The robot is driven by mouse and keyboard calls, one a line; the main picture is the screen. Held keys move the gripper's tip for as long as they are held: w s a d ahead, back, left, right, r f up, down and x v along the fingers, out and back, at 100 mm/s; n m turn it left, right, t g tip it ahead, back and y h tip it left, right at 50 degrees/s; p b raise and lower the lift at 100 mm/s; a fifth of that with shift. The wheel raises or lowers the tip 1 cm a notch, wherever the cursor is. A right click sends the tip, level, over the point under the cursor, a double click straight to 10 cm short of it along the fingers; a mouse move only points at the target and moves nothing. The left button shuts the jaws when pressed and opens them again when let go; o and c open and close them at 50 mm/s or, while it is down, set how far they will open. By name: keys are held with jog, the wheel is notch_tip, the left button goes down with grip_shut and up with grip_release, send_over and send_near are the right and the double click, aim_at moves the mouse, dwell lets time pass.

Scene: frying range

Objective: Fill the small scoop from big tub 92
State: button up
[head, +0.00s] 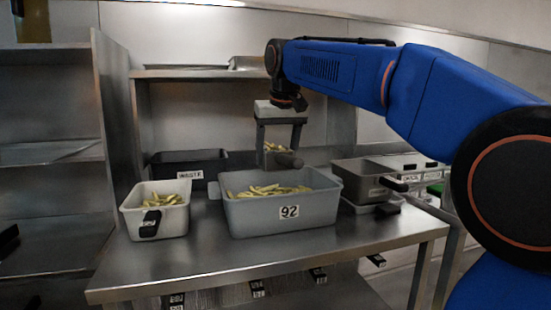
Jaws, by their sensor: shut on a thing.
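Big tub 92 (258,215) is a grey tub with a "92" label, standing in the middle of the steel table. Some yellow fries show between the fingers at the scoop. The scoop's bowl is mostly hidden, so its fill cannot be told.
A pale container (132,222) with fries and a black handle stands left of the tub. A dark waste bin (165,170) is behind it. A grey handled container (352,180) stands to the right. The table's front strip (250,260) is clear. A shelf wall (115,110) rises at left.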

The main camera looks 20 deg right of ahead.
jog(key=shift+s+r+t, duration=0.6)
jog(key=shift+s+r, duration=0.55)
jog(key=shift+s, duration=0.25)
